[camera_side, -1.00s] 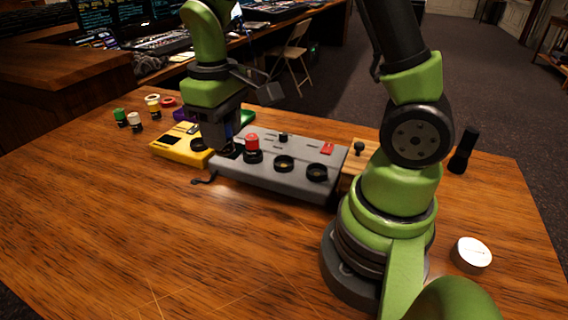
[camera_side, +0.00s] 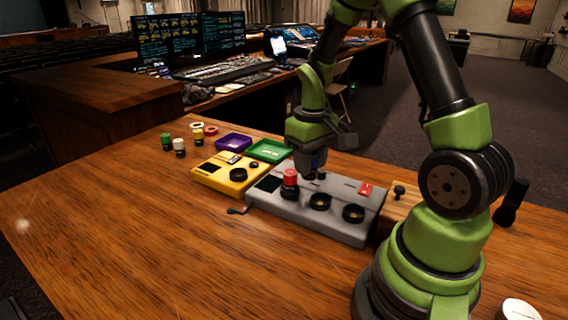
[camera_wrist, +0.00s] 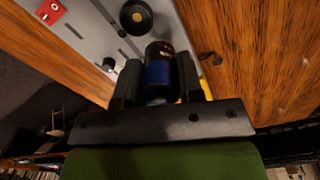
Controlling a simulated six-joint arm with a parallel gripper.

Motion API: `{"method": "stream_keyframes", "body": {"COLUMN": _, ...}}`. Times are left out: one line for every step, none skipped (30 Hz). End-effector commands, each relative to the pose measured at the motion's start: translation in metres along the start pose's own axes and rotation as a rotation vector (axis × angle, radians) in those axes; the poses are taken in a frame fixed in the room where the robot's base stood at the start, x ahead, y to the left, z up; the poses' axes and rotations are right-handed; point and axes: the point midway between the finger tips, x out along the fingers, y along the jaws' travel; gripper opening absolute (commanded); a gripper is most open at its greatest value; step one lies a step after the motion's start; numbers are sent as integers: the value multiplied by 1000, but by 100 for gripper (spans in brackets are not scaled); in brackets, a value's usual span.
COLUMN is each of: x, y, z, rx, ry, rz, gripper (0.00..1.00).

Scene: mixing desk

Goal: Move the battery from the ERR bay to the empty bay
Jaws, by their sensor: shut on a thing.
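My gripper (camera_wrist: 158,80) is shut on a dark cylinder with a blue band, the battery (camera_wrist: 157,68), which shows between the two fingers in the wrist view. In the side view my gripper (camera_side: 315,168) is over the grey panel (camera_side: 330,225), behind and right of a red-topped cylinder (camera_side: 289,178) standing in the left bay. The middle bay (camera_side: 320,202) and right bay (camera_side: 353,213) are dark rings and look empty. One dark ring (camera_wrist: 136,17) also shows in the wrist view. I cannot read an ERR label. The held battery's lower end is hidden.
A yellow box (camera_side: 218,182) adjoins the grey panel's left end. Purple (camera_side: 234,142) and green (camera_side: 268,151) trays lie behind it. Several small capped cylinders stand at the far left. A red switch (camera_side: 366,189) sits on the panel. The front table (camera_side: 150,250) is clear.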

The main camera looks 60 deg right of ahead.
Motion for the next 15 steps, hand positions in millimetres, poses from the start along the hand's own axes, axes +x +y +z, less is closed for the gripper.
{"method": "stream_keyframes", "body": {"x": 4, "y": 13, "z": 3, "rx": 34, "ry": -3, "rz": -1, "gripper": 7}}
{"method": "stream_keyframes", "body": {"x": 6, "y": 18, "z": 4, "rx": 47, "ry": -2, "rz": 0, "gripper": 7}}
{"method": "stream_keyframes", "body": {"x": 8, "y": 24, "z": 5, "rx": 62, "ry": -2, "rz": 0, "gripper": 7}}
{"method": "stream_keyframes", "body": {"x": 9, "y": 27, "z": 6, "rx": 70, "ry": -1, "rz": 0, "gripper": 7}}
{"method": "stream_keyframes", "body": {"x": 10, "y": 30, "z": 6, "rx": 77, "ry": -1, "rz": 0, "gripper": 7}}
{"method": "stream_keyframes", "body": {"x": 12, "y": 32, "z": 7, "rx": 82, "ry": 0, "rz": 0, "gripper": 7}}
{"method": "stream_keyframes", "body": {"x": 14, "y": 33, "z": 7, "rx": 84, "ry": -1, "rz": -1, "gripper": 7}}
{"method": "stream_keyframes", "body": {"x": 15, "y": 34, "z": 8, "rx": 86, "ry": -2, "rz": -1, "gripper": 7}}
{"method": "stream_keyframes", "body": {"x": 18, "y": 34, "z": 8, "rx": 87, "ry": -1, "rz": -1, "gripper": 7}}
{"method": "stream_keyframes", "body": {"x": 20, "y": 34, "z": 8, "rx": 86, "ry": -1, "rz": -1, "gripper": 7}}
{"method": "stream_keyframes", "body": {"x": 23, "y": 34, "z": 8, "rx": 86, "ry": -2, "rz": -1, "gripper": 7}}
{"method": "stream_keyframes", "body": {"x": 27, "y": 34, "z": 8, "rx": 84, "ry": -3, "rz": -1, "gripper": 7}}
{"method": "stream_keyframes", "body": {"x": 30, "y": 34, "z": 8, "rx": 84, "ry": -3, "rz": -1, "gripper": 7}}
{"method": "stream_keyframes", "body": {"x": 33, "y": 34, "z": 8, "rx": 84, "ry": -4, "rz": -1, "gripper": 7}}
{"method": "stream_keyframes", "body": {"x": 38, "y": 34, "z": 8, "rx": 84, "ry": -4, "rz": -1, "gripper": 7}}
